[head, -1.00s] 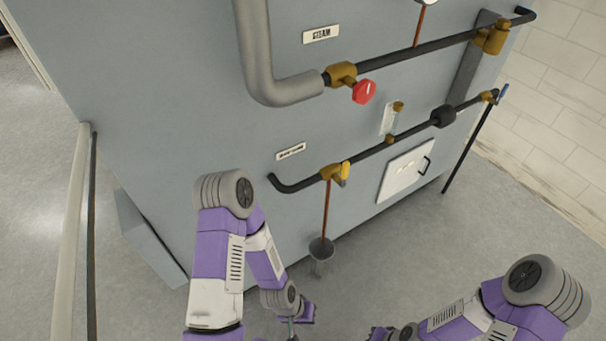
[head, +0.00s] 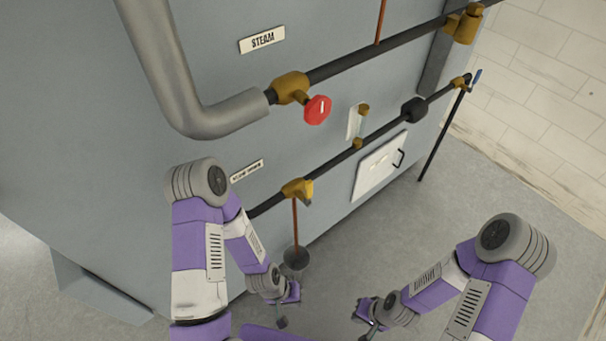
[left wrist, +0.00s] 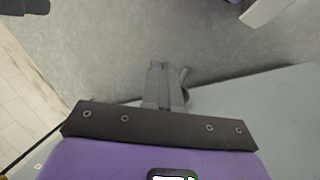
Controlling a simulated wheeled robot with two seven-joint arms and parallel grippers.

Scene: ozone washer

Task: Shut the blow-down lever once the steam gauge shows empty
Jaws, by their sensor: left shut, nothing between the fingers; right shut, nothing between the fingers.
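The yellow lever (head: 308,189) sits on a brass valve on the lower dark pipe, beside a small white label (head: 247,171) too small to read. I cannot tell whether it lies along or across the pipe. The steam gauge is out of view; only a copper stem (head: 381,22) rises from the upper pipe, near the STEAM sign (head: 262,40). My left gripper (head: 282,322) is shut and empty, low in front of the cabinet, below and apart from the lever. Its shut fingers show in the left wrist view (left wrist: 160,82). My right gripper (head: 366,331) is shut and empty, further right.
A red knob (head: 317,110) sticks out from the upper pipe's valve. A thick grey pipe (head: 176,85) bends in front of the cabinet. A copper tube drops into a dark drain cup (head: 296,258). A white hatch (head: 378,168) is to the right. Grey floor is free at right.

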